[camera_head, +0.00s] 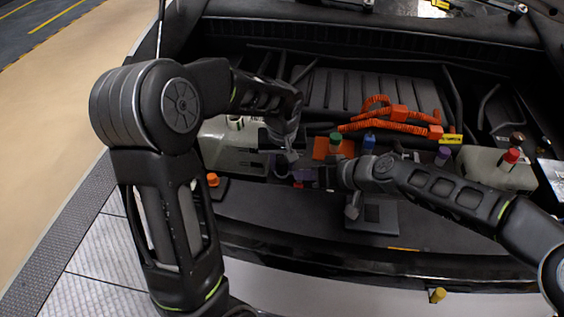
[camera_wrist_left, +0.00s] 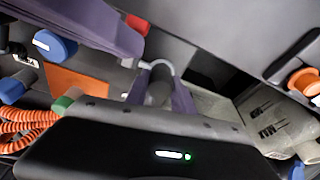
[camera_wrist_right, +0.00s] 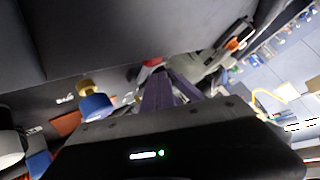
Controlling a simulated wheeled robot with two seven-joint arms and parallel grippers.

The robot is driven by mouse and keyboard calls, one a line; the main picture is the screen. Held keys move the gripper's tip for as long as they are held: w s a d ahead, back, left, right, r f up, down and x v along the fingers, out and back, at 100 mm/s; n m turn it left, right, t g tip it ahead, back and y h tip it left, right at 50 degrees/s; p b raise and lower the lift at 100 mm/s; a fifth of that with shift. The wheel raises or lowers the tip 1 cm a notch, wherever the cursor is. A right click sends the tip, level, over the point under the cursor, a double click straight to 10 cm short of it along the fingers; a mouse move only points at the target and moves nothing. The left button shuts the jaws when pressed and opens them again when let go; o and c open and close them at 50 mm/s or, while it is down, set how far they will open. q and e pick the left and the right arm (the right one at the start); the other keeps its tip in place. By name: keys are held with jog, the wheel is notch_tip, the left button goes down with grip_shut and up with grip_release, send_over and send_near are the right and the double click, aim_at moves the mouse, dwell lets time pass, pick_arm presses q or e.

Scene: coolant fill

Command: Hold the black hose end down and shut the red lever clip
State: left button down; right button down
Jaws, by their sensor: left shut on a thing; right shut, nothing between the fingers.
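My left gripper (camera_wrist_left: 160,88) is shut around the dark hose end (camera_wrist_left: 158,92), which stands between its purple fingers in the left wrist view. A pale curved hoop arches beside it. A red piece, probably the lever clip (camera_wrist_left: 138,49), shows just beyond, close to the purple finger of my right gripper (camera_wrist_left: 128,50). In the right wrist view my right gripper (camera_wrist_right: 168,92) is shut and empty, with a red piece (camera_wrist_right: 152,62) right beyond its fingertips. I cannot tell whether they touch, or whether the clip is closed. In the head view the arms largely hide this spot.
Orange cables (camera_head: 385,115) and a green cap (camera_head: 336,138) lie behind the grippers. A pale tank (camera_head: 225,150) stands at left, another with a red cap (camera_head: 512,155) at right. An orange cap (camera_head: 212,180) sits at front left. A yellow cap (camera_head: 438,295) lies on the front edge.

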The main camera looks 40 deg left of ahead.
jog(key=shift+r, duration=0.1)
jog(key=shift+r, duration=3.05)
pick_arm(q)
jog(key=shift+s+f, duration=0.1)
jog(key=c, duration=1)
grip_release()
jog(key=shift+s+f, duration=0.1)
jog(key=shift+f, duration=0.05)
pick_arm(e)
notch_tip(320, 180, up, 3)
jog(key=shift+a+f, duration=0.15)
jog(key=shift+f, duration=0.05)
pick_arm(q)
jog(key=w+v, duration=0.1)
jog(key=v, duration=0.7)
jog(key=shift+s+r, duration=0.15)
jog(key=shift+r, duration=0.3)
pick_arm(e)
jog(key=shift+w+f, duration=0.15)
jog(key=shift+f, duration=0.35)
pick_arm(q)
jog(key=shift+a, duration=0.1)
pick_arm(e)
jog(key=shift+s, duration=0.25)
